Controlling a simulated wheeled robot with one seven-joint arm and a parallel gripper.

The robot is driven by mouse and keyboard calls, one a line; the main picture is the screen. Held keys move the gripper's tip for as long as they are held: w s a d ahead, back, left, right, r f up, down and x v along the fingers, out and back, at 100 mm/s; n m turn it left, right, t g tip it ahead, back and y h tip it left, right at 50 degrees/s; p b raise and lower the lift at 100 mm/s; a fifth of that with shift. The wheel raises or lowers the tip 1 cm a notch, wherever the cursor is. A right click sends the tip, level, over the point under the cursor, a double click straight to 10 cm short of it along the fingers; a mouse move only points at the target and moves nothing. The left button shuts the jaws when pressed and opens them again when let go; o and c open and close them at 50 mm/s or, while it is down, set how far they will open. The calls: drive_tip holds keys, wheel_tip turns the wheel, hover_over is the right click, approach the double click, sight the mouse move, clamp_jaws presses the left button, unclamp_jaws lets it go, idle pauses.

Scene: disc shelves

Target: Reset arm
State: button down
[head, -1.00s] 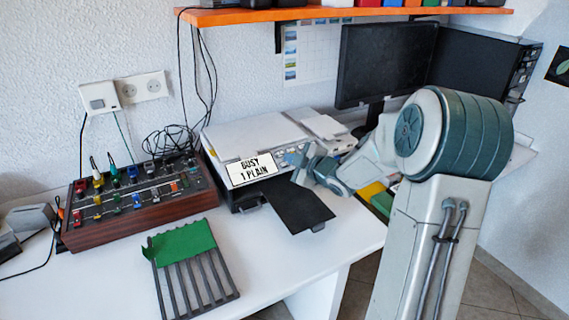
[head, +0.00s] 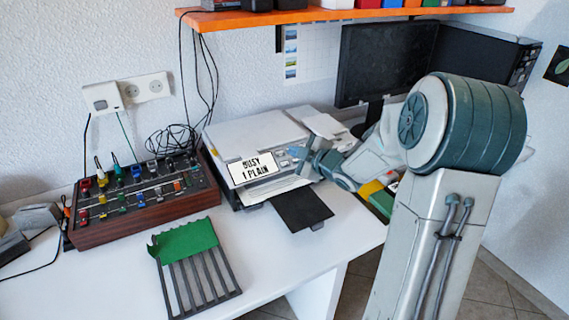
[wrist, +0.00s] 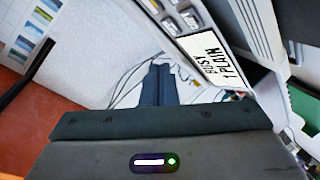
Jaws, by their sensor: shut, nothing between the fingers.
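My gripper (head: 299,155) is in front of the right end of the printer's front panel in the head view. In the wrist view its two dark fingers (wrist: 158,72) lie together, shut with nothing between them. My arm reaches in from the right and is bent. The printer (head: 262,133) is light grey, with a display reading "BUSY 1 PLAIN" (head: 252,168). The display also shows in the wrist view (wrist: 212,60). Whether the fingertips touch the printer, I cannot tell.
A black output tray (head: 303,210) sticks out below the printer, with white paper (head: 277,189) at the slot. A control box (head: 140,205) and a slatted rack with a green top (head: 185,243) are on the left. A monitor (head: 385,62) and orange shelf (head: 340,14) are behind.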

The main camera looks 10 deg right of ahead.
drive_tip(key=shift+r, duration=0.1)
drive_tip(key=s+d+r+m+g+h+p, duration=0.1)
drive_tip(key=s+r+m+g+h+p, duration=0.15)
drive_tip(key=s+r+m+h, duration=0.35)
drive_tip(key=s+d+r+m+g+h+p, duration=0.1)
drive_tip(key=s+r+m+g+h+p, duration=0.2)
drive_tip(key=s, duration=0.4)
drive_tip(key=s+a+m+g+y+p, duration=0.1)
drive_tip(key=s+a+m+g+p, duration=0.1)
drive_tip(key=s, duration=0.8)
drive_tip(key=s+a+m+g+y+p, duration=0.2)
drive_tip(key=s+a+m+g, duration=0.1)
drive_tip(key=s, duration=0.7)
drive_tip(key=shift+a+r+m, duration=0.4)
drive_tip(key=shift+a+m, duration=0.1)
drive_tip(key=shift+a, duration=0.2)
drive_tip(key=c, duration=2.1)
unclamp_jaws()
drive_tip(key=shift+w, duration=0.1)
drive_tip(key=shift+c, duration=0.2)
